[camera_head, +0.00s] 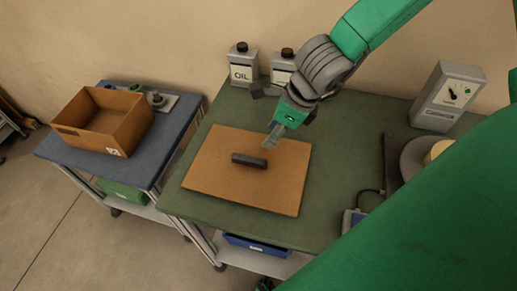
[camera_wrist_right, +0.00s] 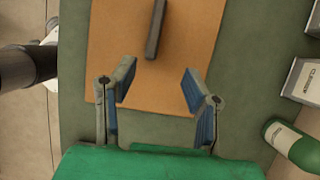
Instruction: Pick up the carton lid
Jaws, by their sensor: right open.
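The carton lid (camera_head: 265,189) is a flat brown board lying on the green tabletop, with a dark bar handle (camera_head: 249,160) at its middle. In the right wrist view the lid (camera_wrist_right: 198,35) and its handle (camera_wrist_right: 155,28) lie beyond the fingers. My right gripper (camera_head: 271,139) is above the lid's upper right part, a little up and right of the handle. In the wrist view the right gripper (camera_wrist_right: 155,83) has its fingers spread with nothing between them. The open carton (camera_head: 98,120) stands on the blue-topped cart at left. My left gripper is not in view.
An oil can (camera_head: 242,66) and a second can (camera_head: 283,67) stand at the table's back edge. A grey box device (camera_head: 448,96) is at the back right. A blue bin (camera_head: 256,246) sits below the green tabletop (camera_head: 340,165).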

